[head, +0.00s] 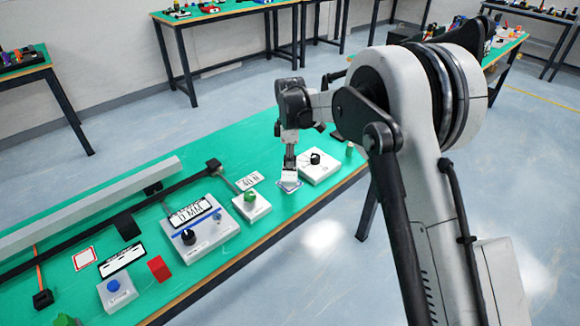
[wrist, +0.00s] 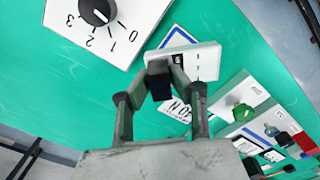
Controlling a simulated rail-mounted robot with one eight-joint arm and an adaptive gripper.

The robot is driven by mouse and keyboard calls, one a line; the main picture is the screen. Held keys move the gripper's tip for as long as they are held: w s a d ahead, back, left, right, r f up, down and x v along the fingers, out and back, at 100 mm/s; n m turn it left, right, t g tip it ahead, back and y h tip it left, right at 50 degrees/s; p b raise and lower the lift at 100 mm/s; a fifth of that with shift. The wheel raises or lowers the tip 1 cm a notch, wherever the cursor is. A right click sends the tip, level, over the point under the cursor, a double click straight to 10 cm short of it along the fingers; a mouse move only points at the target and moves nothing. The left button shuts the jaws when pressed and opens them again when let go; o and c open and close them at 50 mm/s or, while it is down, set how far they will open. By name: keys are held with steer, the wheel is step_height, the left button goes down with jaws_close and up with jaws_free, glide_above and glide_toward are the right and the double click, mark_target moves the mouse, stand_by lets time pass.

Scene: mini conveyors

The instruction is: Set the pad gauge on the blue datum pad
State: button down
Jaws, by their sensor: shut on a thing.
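My gripper (head: 289,164) points down over the front right part of the green bench. In the wrist view, its fingers (wrist: 163,82) are shut on the pad gauge (wrist: 206,62), a white block with small black marks. The gauge also shows under my gripper in the head view (head: 289,174). The blue datum pad (wrist: 176,37), a pale plate with a blue border, lies just beneath the gauge and is partly hidden by it. Its edge shows in the head view (head: 290,187). I cannot tell whether gauge and pad touch.
A white dial box (head: 320,166) with a black knob stands close beside the pad. A white box with a green knob (head: 251,206), a tag (head: 249,181) and a larger control box (head: 199,233) are to the left. The bench's front edge is near.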

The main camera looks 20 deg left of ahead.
steer(key=shift+f, duration=1.55)
steer(key=shift+f+b, duration=0.15)
steer(key=shift+b, duration=0.15)
steer(key=c, duration=1.5)
jaws_free()
steer(key=shift+c, duration=0.2)
step_height(320, 180, up, 12)
steer(key=shift+r+p, duration=0.1)
steer(key=shift+p, duration=0.6)
steer(key=shift+r, duration=0.1)
